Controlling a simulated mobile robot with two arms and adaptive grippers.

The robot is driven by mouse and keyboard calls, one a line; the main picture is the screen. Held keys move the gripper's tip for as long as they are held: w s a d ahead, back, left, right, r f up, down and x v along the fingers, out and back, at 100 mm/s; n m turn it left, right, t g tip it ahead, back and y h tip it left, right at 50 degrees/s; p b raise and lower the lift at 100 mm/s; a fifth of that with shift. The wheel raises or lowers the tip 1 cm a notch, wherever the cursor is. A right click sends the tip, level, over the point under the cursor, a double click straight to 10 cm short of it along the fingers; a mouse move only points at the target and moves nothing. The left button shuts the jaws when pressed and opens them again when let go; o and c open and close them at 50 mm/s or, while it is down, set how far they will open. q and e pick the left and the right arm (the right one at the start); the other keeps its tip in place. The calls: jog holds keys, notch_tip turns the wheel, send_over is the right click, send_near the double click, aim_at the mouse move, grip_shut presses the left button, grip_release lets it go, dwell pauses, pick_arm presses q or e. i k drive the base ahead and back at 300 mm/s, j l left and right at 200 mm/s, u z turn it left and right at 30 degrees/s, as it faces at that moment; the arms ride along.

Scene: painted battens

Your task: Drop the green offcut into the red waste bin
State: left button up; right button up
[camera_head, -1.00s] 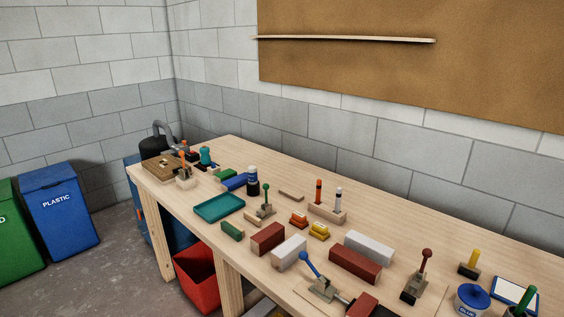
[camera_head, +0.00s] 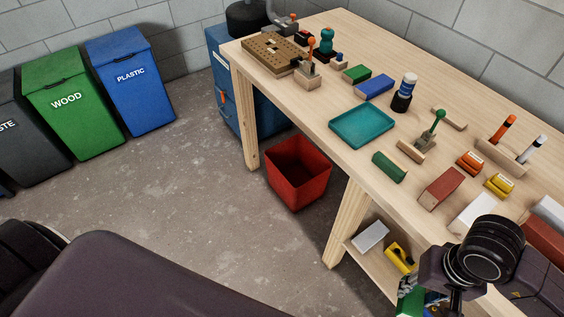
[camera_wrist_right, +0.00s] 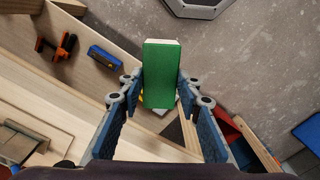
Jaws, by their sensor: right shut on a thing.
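The green offcut (camera_wrist_right: 162,75) is a green block with a pale end, held between the two fingers of my right gripper (camera_wrist_right: 162,100) in the right wrist view. In the head view my right gripper (camera_head: 425,303) is low at the right, in front of the bench, and part of the green offcut (camera_head: 410,302) shows at the bottom edge. The red waste bin (camera_head: 298,175) stands open on the floor by the bench legs, to the left of and beyond the gripper. A red edge (camera_wrist_right: 231,131) shows at the right of the wrist view. My left gripper is out of view.
The workbench (camera_head: 335,165) carries several painted blocks, a teal tray (camera_head: 363,126) and a toggle clamp. A lower shelf (camera_head: 375,265) holds a grey and a yellow item. Green (camera_head: 72,110) and blue (camera_head: 133,80) bins stand at the left. The floor between is clear.

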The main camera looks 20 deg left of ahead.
aim_at(298, 186)
jog(key=i+j, duration=0.15)
jog(key=j, duration=0.2)
jog(key=i+j, duration=0.1)
jog(key=j, duration=0.25)
jog(key=i+j, duration=0.15)
jog(key=j, duration=0.2)
jog(key=i+j, duration=0.15)
jog(key=j, duration=0.25)
jog(key=i+j, duration=0.15)
jog(key=j, duration=0.2)
jog(key=i+j, duration=0.1)
jog(key=j, duration=0.25)
